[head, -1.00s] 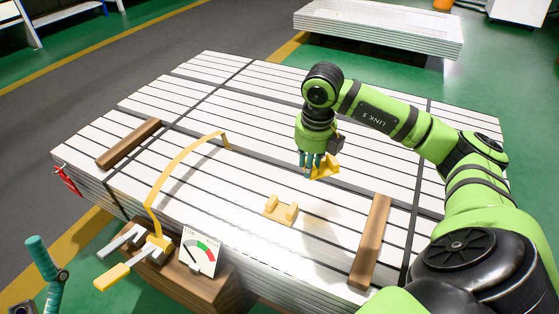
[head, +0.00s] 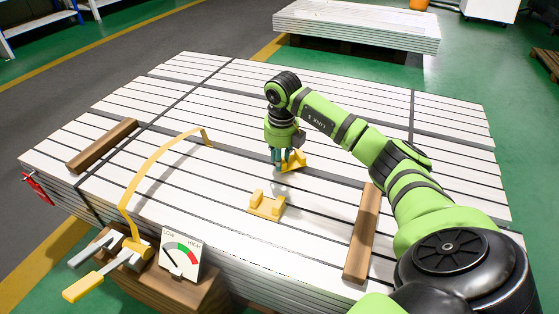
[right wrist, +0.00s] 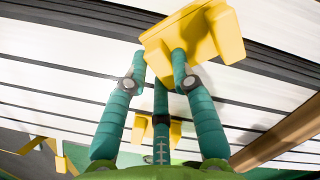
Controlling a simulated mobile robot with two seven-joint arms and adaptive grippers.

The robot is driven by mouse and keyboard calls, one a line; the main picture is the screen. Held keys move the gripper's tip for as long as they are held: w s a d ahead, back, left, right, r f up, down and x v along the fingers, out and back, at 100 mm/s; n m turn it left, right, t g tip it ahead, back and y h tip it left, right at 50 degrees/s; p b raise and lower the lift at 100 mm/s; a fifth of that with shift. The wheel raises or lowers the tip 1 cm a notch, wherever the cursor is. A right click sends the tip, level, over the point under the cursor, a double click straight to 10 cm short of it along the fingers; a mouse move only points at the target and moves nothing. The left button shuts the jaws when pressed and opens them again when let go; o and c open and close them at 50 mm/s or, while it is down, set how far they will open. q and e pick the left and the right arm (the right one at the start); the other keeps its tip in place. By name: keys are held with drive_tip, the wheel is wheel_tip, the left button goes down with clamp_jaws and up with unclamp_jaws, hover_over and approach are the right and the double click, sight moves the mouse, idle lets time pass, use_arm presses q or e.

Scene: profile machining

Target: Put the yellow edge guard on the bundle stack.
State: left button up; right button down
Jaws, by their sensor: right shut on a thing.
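My right gripper (head: 287,160) is shut on a yellow angled piece, the yellow edge guard (head: 294,162), over the middle of the bundle stack (head: 330,215). The guard sticks out to the right of the fingers. In the right wrist view the guard (right wrist: 205,32) is at the fingertips (right wrist: 160,75), and white boards show behind it. I cannot tell whether it touches the stack top. My left gripper is not in view.
Wooden battens lie on the stack at left (head: 102,145) and right (head: 363,233). A yellow strap (head: 140,175) arches up from a tensioner (head: 130,254) beside a LOW-HIGH gauge (head: 181,256) at the front edge. Another stack (head: 357,28) stands behind.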

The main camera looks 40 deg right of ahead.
drive_tip(key=shift+r, duration=0.1)
drive_tip(key=shift+f, duration=0.2)
drive_tip(key=c, duration=1)
unclamp_jaws()
drive_tip(key=shift+c, duration=0.2)
drive_tip(key=shift+r, duration=0.1)
